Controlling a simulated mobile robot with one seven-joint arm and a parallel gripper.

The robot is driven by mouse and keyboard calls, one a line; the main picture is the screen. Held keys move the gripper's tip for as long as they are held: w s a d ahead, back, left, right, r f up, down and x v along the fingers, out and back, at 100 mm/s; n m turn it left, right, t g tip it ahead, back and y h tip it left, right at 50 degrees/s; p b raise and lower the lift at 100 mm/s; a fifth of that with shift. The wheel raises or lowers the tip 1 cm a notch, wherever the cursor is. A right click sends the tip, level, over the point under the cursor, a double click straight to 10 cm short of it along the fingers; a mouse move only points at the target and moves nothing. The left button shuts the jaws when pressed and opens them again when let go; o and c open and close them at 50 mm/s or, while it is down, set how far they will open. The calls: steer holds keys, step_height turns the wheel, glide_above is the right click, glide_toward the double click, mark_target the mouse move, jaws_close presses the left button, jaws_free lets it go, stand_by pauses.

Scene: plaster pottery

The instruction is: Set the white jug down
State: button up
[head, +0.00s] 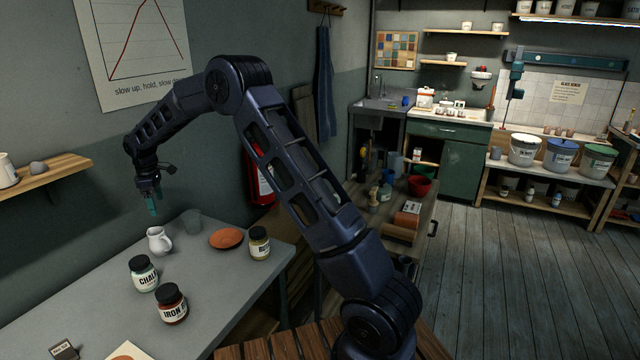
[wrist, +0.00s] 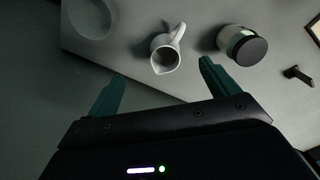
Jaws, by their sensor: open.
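The white jug (head: 159,240) stands upright on the grey table (head: 215,285) in the head view, near its back edge by the wall. My gripper (head: 152,208) hangs above and slightly left of the jug, apart from it. In the wrist view, my gripper (wrist: 160,85) is open, with its two teal fingers wide apart and nothing between them. The jug also shows in the wrist view (wrist: 166,56), beyond the fingertips, with its mouth toward the camera and its handle to the upper right.
A chalk jar (head: 144,273) and an iron jar (head: 171,304) stand in front of the jug. A wall shelf (head: 50,175) is at the left. The table's middle is bare.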

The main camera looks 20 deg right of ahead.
steer(key=s+d+r+m+t, duration=0.1)
steer(key=s+d+r+m, duration=0.25)
steer(key=d+r, duration=0.55)
steer(key=s+d+r+m, duration=0.2)
steer(key=s+d+r, duration=0.3)
steer(key=d, duration=0.7)
steer(key=s+d+r+m+t, duration=0.1)
steer(key=s+d+r+m, duration=0.25)
steer(key=d+r, duration=0.55)
steer(key=s+d+m+t, duration=0.1)
steer(key=s+d+m, duration=0.3)
steer(key=s+d, duration=1)
steer(key=s+d+f+m, duration=0.2)
steer(key=s+d, duration=0.1)
steer(key=s, duration=0.4)
steer(key=s+d+f+m+t, duration=0.1)
steer(key=s+d+f+m, duration=0.1)
steer(key=s, duration=0.5)
steer(key=shift+s+d+f, duration=0.4)
steer(key=shift+d+f, duration=0.1)
steer(key=shift+d, duration=0.35)
steer(key=shift+c, duration=0.8)
